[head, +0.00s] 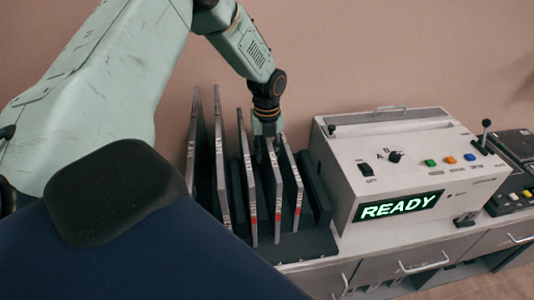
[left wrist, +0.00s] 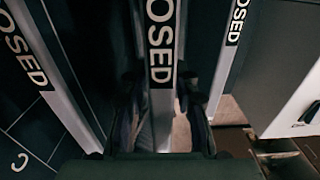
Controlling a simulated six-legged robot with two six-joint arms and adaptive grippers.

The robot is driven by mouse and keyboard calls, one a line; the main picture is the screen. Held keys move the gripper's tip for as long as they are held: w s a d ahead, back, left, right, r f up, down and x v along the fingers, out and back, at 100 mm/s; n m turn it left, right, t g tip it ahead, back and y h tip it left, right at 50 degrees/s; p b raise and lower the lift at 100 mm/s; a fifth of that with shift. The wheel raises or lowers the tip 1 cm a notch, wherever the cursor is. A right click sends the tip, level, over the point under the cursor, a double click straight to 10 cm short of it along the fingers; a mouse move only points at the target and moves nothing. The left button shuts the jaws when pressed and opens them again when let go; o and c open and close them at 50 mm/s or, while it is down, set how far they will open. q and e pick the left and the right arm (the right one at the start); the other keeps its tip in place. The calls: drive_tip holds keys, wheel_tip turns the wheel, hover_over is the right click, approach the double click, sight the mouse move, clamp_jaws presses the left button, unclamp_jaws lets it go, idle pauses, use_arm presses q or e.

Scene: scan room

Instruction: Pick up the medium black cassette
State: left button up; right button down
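Several thin upright cassettes with pale grey edges and dark faces stand in a black rack in the head view. The two at the left (head: 220,165) are taller; those to the right are shorter. My left gripper (head: 266,128) points down at the top of a medium-height cassette (head: 272,185) with a red mark low on its edge. In the left wrist view this cassette (left wrist: 161,60) shows letters "OSED" and lies between the dark fingers (left wrist: 162,105), with gaps at its sides. The fingers look open around it. My right gripper is not in view.
Neighbouring cassettes stand close on the left (head: 248,175) and right (head: 291,180). A grey machine (head: 350,140) with a green "READY" display stands on the cabinet right of the rack (head: 305,246). A wall is behind.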

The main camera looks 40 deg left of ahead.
use_arm(q)
drive_tip(key=shift+a, duration=0.1)
drive_tip(key=shift+c, duration=1.3)
drive_tip(key=shift+w+d, duration=0.15)
drive_tip(key=shift+d, duration=0.05)
clamp_jaws()
drive_tip(key=shift+a, duration=0.15)
wheel_tip(320, 180, up, 10)
drive_tip(key=shift+r, duration=0.1)
